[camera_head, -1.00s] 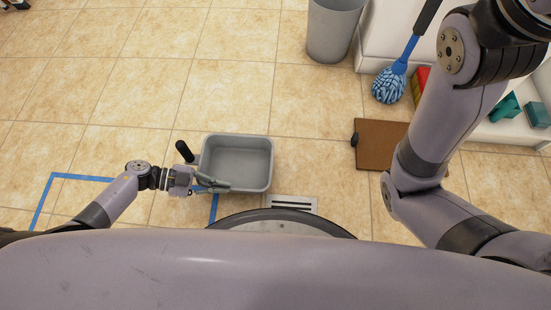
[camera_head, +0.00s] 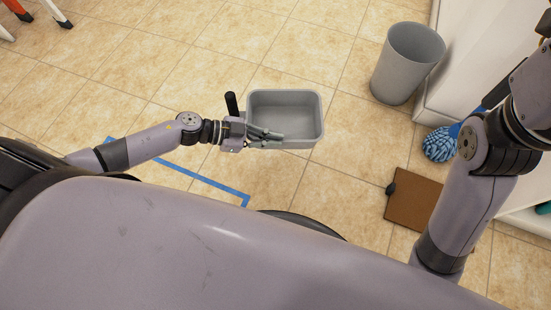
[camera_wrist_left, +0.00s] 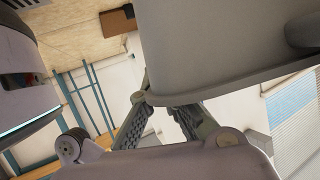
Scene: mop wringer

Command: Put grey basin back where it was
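The grey basin (camera_head: 284,138), an open rectangular tub, shows at the middle of the head view, upright and empty. It appears held clear of the floor. My left gripper (camera_head: 266,136) is at its near left side, shut on its rim. In the left wrist view, the basin's wall (camera_wrist_left: 215,50) fills the upper right. The gripper fingers (camera_wrist_left: 162,112) reach up to it; their exact contact is partly hidden. A blue tape outline (camera_head: 190,176) lies on the floor left of and below the basin. My right gripper is out of view; only its arm shows at right.
A grey bin (camera_head: 408,65) stands right of the basin beside a white unit (camera_head: 455,60). A blue mop head (camera_head: 440,146) and a brown board (camera_head: 413,200) are at right, near my right arm. White and orange legs show at the upper left. Tiled floor is clear between.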

